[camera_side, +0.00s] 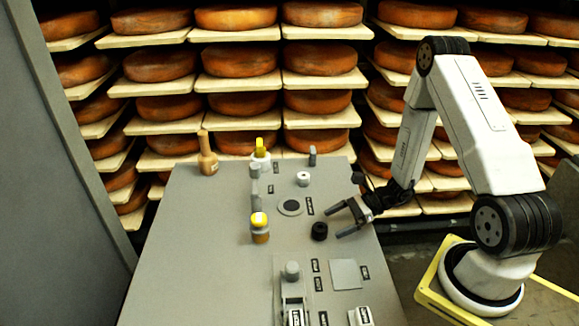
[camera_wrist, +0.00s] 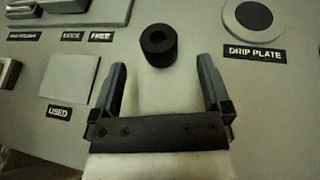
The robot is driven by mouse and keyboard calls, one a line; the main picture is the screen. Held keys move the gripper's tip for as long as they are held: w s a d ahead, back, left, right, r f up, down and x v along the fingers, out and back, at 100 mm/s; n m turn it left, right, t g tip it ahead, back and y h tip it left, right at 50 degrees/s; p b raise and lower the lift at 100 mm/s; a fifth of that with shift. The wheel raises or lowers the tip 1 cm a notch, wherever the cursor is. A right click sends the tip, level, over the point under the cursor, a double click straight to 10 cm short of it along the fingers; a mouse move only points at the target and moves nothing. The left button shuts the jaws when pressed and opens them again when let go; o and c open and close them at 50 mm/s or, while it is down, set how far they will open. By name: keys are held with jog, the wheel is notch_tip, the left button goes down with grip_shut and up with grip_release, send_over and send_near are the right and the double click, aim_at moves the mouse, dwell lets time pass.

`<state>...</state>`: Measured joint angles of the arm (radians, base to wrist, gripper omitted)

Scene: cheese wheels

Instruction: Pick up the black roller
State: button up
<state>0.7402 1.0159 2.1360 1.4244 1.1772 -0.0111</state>
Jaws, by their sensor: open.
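The black roller (camera_side: 319,231) is a short black cylinder with a hole in its top, standing on the grey table (camera_side: 205,240) near its right side. In the wrist view the roller (camera_wrist: 158,46) lies just beyond the fingertips, roughly centred between them. My gripper (camera_side: 336,222) is open and empty, reaching in from the right, low over the table. In the wrist view its two fingers (camera_wrist: 160,72) are spread apart on either side of an empty gap. The roller is in front of the fingers and not between them.
A pale square pad (camera_side: 345,274) marked USED lies in front. A wooden bottle (camera_side: 207,155) stands at the back left.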

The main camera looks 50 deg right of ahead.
aim_at(320, 230)
jog(key=shift+x, duration=2.6)
jog(key=shift+r, duration=0.1)
grip_shut()
